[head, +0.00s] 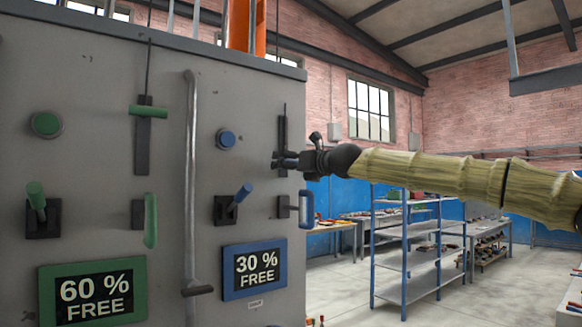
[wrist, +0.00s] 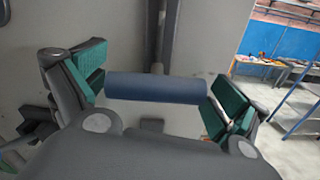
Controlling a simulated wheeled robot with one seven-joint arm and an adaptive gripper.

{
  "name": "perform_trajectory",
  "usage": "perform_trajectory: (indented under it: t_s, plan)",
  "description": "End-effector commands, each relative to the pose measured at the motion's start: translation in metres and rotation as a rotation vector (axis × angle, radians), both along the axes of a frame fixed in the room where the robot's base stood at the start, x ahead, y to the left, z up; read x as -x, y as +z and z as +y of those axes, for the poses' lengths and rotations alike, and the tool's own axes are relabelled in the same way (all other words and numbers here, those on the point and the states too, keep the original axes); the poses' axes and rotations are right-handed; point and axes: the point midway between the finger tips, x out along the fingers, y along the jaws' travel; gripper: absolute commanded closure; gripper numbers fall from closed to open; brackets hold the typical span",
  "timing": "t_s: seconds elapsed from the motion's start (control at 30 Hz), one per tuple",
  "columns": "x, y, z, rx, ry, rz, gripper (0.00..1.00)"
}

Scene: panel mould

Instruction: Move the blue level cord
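The blue level cord's handle is a blue crossbar (wrist: 155,88) in the wrist view, in front of a dark vertical slot (wrist: 168,40) in the grey panel. My gripper (wrist: 155,92) is open, with its green-padded fingers wide apart at the two ends of the bar. The bar lies across the gap; I cannot tell whether its ends touch the pads. In the head view my gripper (head: 287,162) is at the lower part of the slot (head: 283,125) on the panel's right side, and hides the blue bar there.
The grey panel (head: 105,75) carries a blue button (head: 226,139), a blue lever (head: 240,196), a blue pull handle (head: 306,209) just below my gripper, and a "30 % FREE" sign (head: 255,268). A green cord handle (head: 148,112) hangs further left. A shelf rack (head: 407,255) stands behind, right.

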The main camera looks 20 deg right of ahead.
Motion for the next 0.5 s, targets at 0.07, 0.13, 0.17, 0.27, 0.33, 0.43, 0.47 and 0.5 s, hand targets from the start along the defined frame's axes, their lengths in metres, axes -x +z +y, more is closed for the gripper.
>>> perform_trajectory:
  t_s: [0.07,0.13,0.17,0.27,0.33,0.43,0.47,0.5]
  plan:
    - [0.0,0.001,-0.001,-0.001,-0.001,0.0,0.0]
    - [-0.001,0.001,-0.001,-0.001,-0.001,0.0,0.0]
    - [-0.001,0.001,0.0,-0.001,0.0,-0.001,0.0]
    - [-0.001,0.001,0.0,0.0,0.001,-0.001,0.0]
    - [0.0,0.001,0.001,0.0,0.001,-0.001,0.0]
    - [0.004,0.001,0.0,-0.001,0.002,-0.001,0.0]
    - [0.006,0.001,-0.001,-0.001,0.002,-0.001,0.0]
    - [0.01,0.001,-0.002,-0.001,0.002,-0.001,0.0]
